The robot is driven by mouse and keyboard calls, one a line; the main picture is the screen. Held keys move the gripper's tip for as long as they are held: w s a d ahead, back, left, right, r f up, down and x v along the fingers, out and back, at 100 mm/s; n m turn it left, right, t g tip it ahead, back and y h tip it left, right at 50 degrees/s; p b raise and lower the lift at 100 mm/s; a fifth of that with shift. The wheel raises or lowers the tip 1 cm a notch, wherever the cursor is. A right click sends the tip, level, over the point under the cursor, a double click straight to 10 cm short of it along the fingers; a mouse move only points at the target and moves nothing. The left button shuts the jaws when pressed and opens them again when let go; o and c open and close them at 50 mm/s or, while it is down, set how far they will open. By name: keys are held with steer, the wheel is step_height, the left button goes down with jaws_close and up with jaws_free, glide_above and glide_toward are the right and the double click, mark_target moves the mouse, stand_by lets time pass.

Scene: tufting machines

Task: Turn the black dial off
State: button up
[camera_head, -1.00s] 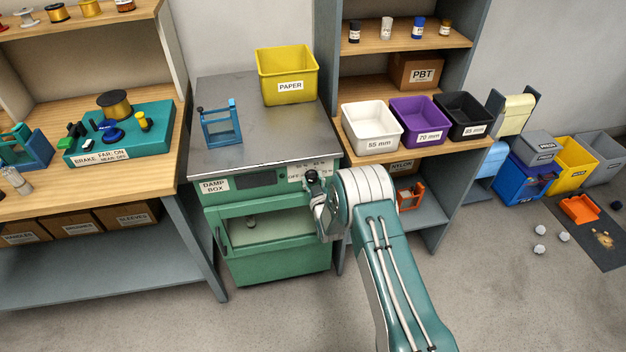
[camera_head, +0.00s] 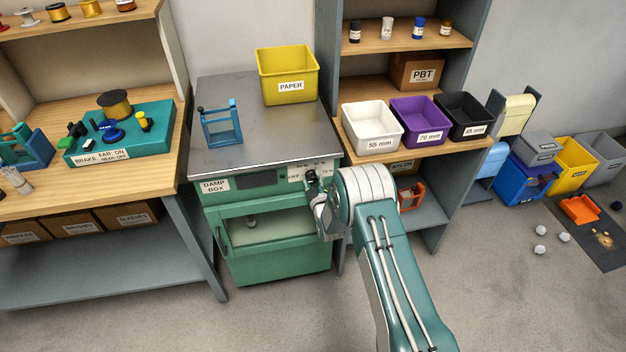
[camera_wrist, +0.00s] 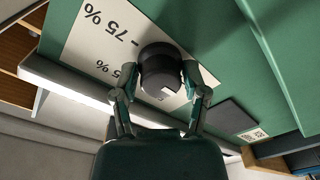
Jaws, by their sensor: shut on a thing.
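The black dial (camera_wrist: 160,72) sits on the front of the green damp box, over a white label plate (camera_wrist: 92,40) printed with percent marks. In the wrist view my gripper (camera_wrist: 158,92) is shut on the dial, one finger on each side of it. A short pale mark shows on the dial's face. In the head view the dial (camera_head: 311,176) is a small dark spot at the upper right of the damp box (camera_head: 275,262), with my gripper (camera_head: 318,190) at it. The OFF mark is partly legible in the head view.
A yellow PAPER bin (camera_head: 287,78) and a blue frame (camera_head: 221,124) stand on the box's metal top (camera_head: 255,140). A shelf (camera_head: 420,151) with white, purple and black bins stands close on the right. A wooden bench (camera_head: 120,185) is on the left.

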steer(key=shift+f, duration=0.2)
steer(key=o, duration=0.9)
steer(key=shift+c, duration=0.2)
steer(key=shift+o, duration=0.7)
steer(key=shift+a, duration=0.2)
steer(key=shift+s+d, duration=0.15)
steer(key=shift+d, duration=0.05)
steer(key=v, duration=1.1)
steer(key=shift+s, duration=0.25)
